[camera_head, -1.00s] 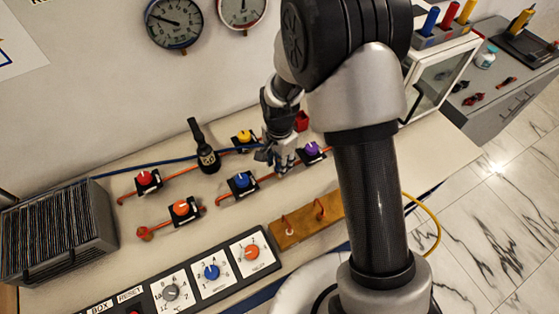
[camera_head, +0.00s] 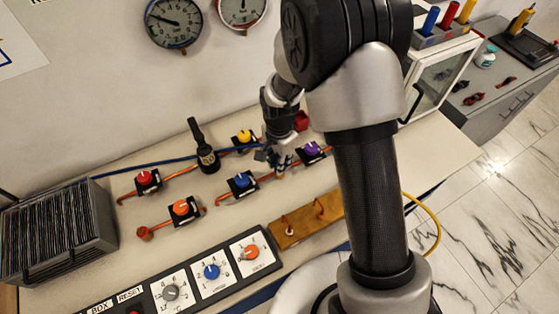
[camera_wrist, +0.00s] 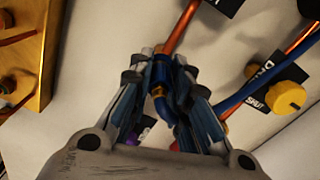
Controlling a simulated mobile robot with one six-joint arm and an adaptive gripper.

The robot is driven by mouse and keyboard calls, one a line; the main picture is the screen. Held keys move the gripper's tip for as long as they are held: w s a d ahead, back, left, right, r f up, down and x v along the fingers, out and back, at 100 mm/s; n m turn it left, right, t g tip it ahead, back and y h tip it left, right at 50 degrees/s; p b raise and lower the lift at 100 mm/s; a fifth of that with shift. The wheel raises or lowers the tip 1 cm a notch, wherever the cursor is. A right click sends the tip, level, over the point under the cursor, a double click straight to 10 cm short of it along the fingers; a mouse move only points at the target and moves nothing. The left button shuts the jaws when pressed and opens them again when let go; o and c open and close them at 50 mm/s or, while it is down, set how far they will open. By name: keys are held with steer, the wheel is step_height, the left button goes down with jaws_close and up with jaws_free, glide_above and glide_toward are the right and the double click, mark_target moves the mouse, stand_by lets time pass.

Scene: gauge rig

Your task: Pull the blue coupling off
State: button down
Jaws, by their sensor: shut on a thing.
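The blue coupling (camera_wrist: 160,73) is between the fingertips of my gripper (camera_wrist: 158,66) in the wrist view. My gripper is shut on it. An orange-copper pipe (camera_wrist: 183,24) runs up from the coupling's far end and looks in line with it; I cannot tell how far it sits inside. A brass-coloured piece and a blue bend show just below the coupling, between the fingers. In the head view my gripper (camera_head: 276,160) is low over the bench, between the blue-knob valve (camera_head: 240,181) and the purple-knob valve (camera_head: 312,149). The coupling is hard to make out there.
A yellow-knob valve (camera_head: 245,136) and a black-handled upright fitting (camera_head: 205,150) stand left of my gripper. A blue hose (camera_head: 150,162) runs along the bench. Gauges (camera_head: 173,22) hang on the wall behind.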

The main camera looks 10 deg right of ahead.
steer(key=shift+r, duration=0.15)
steer(key=shift+r+p, duration=1.9)
steer(key=shift+r, duration=0.55)
